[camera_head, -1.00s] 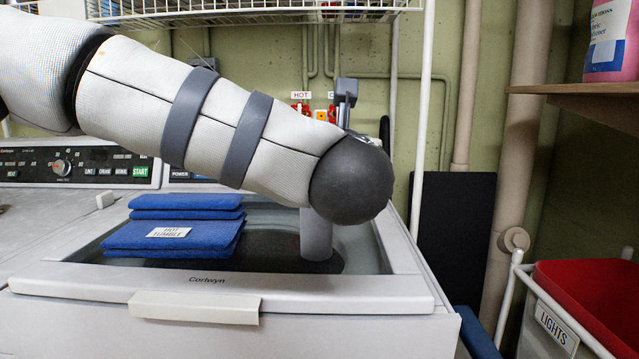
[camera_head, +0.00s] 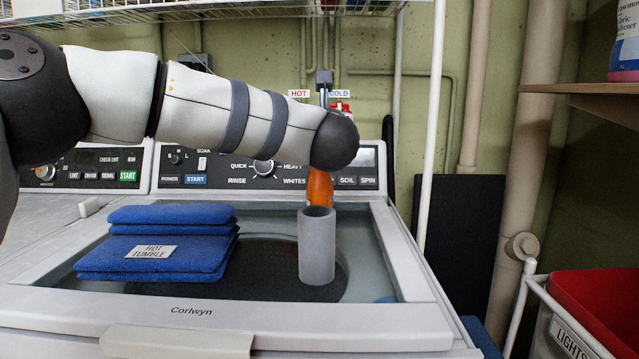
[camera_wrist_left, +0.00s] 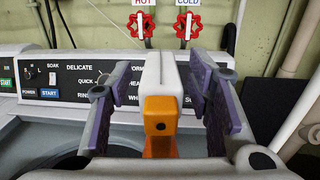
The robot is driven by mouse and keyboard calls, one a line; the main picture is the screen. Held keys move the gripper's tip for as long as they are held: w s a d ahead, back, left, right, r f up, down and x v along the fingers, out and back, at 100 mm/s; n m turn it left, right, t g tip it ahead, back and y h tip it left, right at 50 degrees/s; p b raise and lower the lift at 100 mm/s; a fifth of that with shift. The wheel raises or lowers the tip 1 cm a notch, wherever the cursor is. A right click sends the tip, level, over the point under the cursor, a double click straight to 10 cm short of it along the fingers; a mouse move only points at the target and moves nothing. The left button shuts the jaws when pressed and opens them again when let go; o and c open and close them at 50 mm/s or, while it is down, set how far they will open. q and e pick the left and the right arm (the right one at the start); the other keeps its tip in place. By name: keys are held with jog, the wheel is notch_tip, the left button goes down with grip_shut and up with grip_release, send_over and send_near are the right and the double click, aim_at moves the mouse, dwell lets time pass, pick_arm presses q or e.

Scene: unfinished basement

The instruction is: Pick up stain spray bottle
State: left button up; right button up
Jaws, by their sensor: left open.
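The spray bottle, orange and white, shows in the left wrist view (camera_wrist_left: 160,125), between the two purple-padded fingers of my left gripper (camera_wrist_left: 162,75). The gripper is open, with a gap visible on each side of the bottle. In the head view only an orange part of the bottle (camera_head: 320,188) shows, below the dark round joint of my left arm and behind a grey cylinder. My left gripper's fingers are hidden in the head view. My right gripper is in neither view.
The grey cylinder (camera_head: 317,255) stands upright on the washer lid (camera_head: 370,265). Folded blue cloths (camera_head: 165,255) labelled HOT TUMBLE lie to its left. The washer's control panel and red valves (camera_wrist_left: 188,27) are behind. A red bin (camera_head: 600,305) and a shelf (camera_head: 585,90) are at right.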

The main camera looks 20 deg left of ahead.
pick_arm(q)
jog(key=shift+w, duration=0.1)
grip_shut()
jog(key=shift+r, duration=0.15)
